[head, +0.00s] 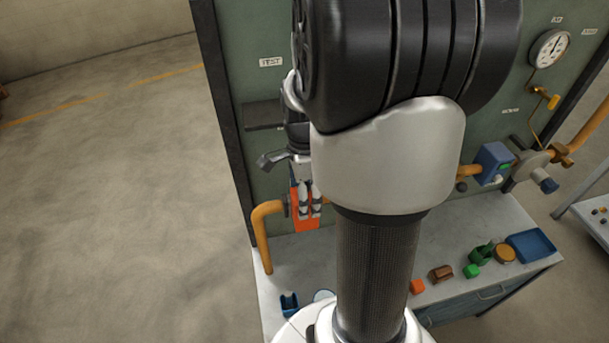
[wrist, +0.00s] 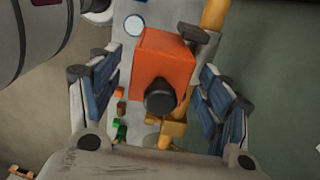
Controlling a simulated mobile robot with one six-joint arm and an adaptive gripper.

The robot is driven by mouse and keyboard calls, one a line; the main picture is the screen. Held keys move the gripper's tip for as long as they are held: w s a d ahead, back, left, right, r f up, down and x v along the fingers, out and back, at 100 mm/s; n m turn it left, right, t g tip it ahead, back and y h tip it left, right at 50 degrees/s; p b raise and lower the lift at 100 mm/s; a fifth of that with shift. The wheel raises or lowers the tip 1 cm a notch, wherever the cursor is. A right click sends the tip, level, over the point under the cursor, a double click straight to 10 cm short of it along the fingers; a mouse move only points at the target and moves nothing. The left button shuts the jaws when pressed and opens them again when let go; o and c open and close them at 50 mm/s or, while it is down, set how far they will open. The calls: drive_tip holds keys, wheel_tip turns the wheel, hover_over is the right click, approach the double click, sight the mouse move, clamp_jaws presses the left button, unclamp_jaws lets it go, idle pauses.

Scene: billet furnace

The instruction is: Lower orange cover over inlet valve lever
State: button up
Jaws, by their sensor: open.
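The orange cover (head: 306,219) is on the pipe in front of the green panel, left of my arm in the head view. In the wrist view the orange cover (wrist: 165,62) is a boxy block with a round black knob (wrist: 160,96) in front of its lower part. My gripper (head: 303,192) is beside the cover, partly in front of it. In the wrist view my open gripper (wrist: 158,88) has one finger on each side of the cover, with gaps showing. I cannot make out the inlet valve lever clearly; a dark handle-like part (wrist: 194,34) shows beside the cover.
The orange pipe (head: 265,225) bends down at the bench's left end. The grey bench (head: 450,291) bears small coloured blocks and a blue tray (head: 530,246). A blue box (head: 493,163) and a gauge (head: 549,48) are at right. Open floor lies left.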

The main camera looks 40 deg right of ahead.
wheel_tip(320, 180, up, 10)
drive_tip(key=shift+r, duration=0.15)
